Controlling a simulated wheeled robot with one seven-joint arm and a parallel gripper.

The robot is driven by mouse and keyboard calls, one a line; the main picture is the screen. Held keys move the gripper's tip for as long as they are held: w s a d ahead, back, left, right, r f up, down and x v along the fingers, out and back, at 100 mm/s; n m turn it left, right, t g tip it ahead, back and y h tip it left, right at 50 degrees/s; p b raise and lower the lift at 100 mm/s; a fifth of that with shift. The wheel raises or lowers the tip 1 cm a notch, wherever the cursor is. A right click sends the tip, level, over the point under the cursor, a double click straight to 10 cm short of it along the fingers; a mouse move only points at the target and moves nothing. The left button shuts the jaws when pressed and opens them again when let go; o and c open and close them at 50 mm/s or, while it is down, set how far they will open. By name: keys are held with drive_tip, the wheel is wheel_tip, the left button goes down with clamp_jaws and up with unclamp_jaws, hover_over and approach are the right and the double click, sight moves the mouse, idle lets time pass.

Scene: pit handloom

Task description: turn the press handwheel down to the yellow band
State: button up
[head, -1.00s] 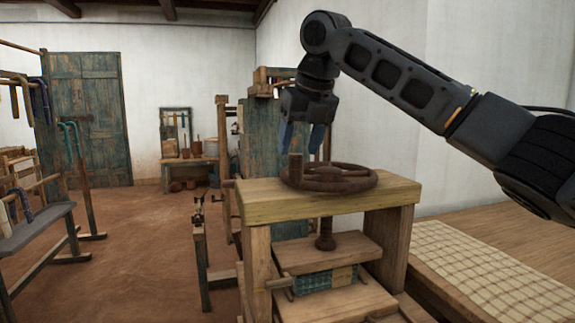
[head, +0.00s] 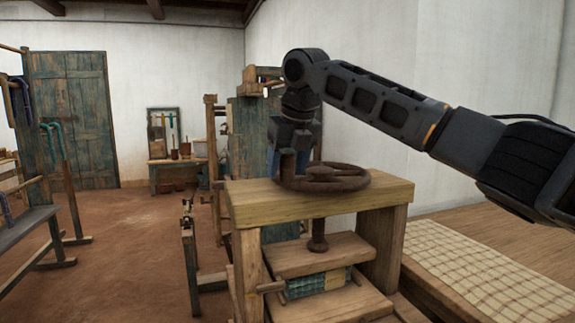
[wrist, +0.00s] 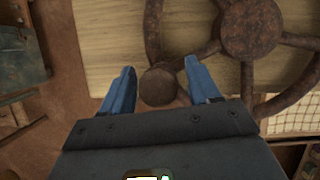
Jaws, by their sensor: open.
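The rusty brown press handwheel (head: 345,180) lies flat on top of the wooden press frame (head: 385,194). Its upright knob (head: 288,166) stands at the left side of the rim. My gripper (head: 287,165) points down at the knob. In the wrist view, the knob (wrist: 158,86) sits between the two blue fingers, with gaps on both sides, so the jaws are open around it. The wheel's hub (wrist: 252,28) is at upper right there. I cannot make out a yellow band on the screw.
A checked cloth (head: 480,268) lies on the wooden platform at the right. A dark wooden rack (head: 28,228) stands at the left. A low wooden post (head: 190,262) stands just left of the press. The earth floor between them is clear.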

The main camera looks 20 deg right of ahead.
drive_tip(key=shift+c, duration=0.3)
clamp_jaws()
idle(0.3)
